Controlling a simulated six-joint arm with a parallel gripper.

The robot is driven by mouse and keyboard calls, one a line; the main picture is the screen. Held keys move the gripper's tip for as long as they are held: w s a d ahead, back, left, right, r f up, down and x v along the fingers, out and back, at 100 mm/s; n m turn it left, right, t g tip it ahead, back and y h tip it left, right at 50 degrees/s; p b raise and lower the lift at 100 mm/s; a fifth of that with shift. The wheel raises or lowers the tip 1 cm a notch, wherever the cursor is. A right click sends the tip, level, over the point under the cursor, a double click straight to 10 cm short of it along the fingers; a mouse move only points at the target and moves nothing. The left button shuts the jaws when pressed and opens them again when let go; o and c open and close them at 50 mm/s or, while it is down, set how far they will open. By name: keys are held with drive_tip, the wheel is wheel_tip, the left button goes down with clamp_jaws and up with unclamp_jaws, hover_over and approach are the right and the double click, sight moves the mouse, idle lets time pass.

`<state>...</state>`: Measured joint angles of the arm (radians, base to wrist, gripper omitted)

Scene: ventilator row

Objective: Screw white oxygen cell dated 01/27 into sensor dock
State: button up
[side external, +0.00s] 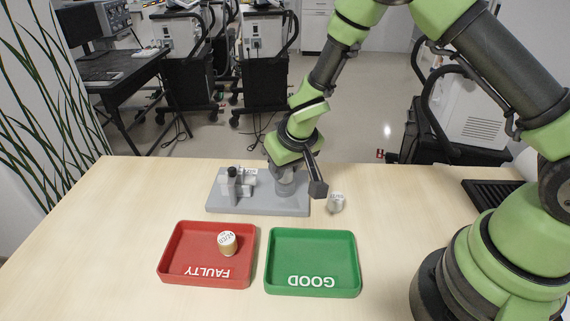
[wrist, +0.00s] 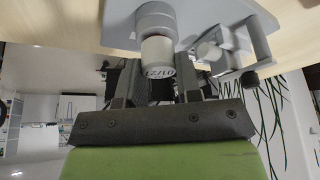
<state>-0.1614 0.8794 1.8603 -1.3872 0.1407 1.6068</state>
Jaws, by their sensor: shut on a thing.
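The white oxygen cell (wrist: 157,58) dated 01/27 shows in the wrist view with its label upside down, between the two fingers of my gripper (wrist: 159,82). My gripper is shut on it. The cell is in line with the round grey sensor dock (wrist: 156,18) and meets its mouth in the picture; how deep it sits I cannot tell. In the side view my gripper (side external: 284,168) points down over the dock (side external: 285,187), at the right of the grey base plate (side external: 240,205). The cell is hidden there by my gripper.
A red FAULTY tray (side external: 182,268) holds a tan cell (side external: 227,243) with a white top. The green GOOD tray (side external: 312,255) is empty. Another whitish cell (side external: 336,202) stands on the table right of the plate. A grey fixture (side external: 236,185) rises from the plate's left half.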

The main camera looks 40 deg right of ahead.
drive_tip(key=m+h, duration=0.1)
drive_tip(key=m, duration=0.3)
drive_tip(key=shift+h, duration=0.3)
drive_tip(key=shift+m, duration=0.3)
drive_tip(key=m+g+h, duration=0.1)
drive_tip(key=m, duration=0.1)
drive_tip(key=m+g, duration=0.1)
drive_tip(key=m, duration=0.2)
drive_tip(key=shift+m+h, duration=0.3)
drive_tip(key=shift+h, duration=0.1)
drive_tip(key=m+g, duration=0.1)
drive_tip(key=m, duration=0.1)
drive_tip(key=m+g, duration=0.1)
drive_tip(key=m, duration=0.2)
drive_tip(key=shift+h, duration=0.3)
drive_tip(key=shift+m+g, duration=0.4)
drive_tip(key=shift+m, duration=0.6)
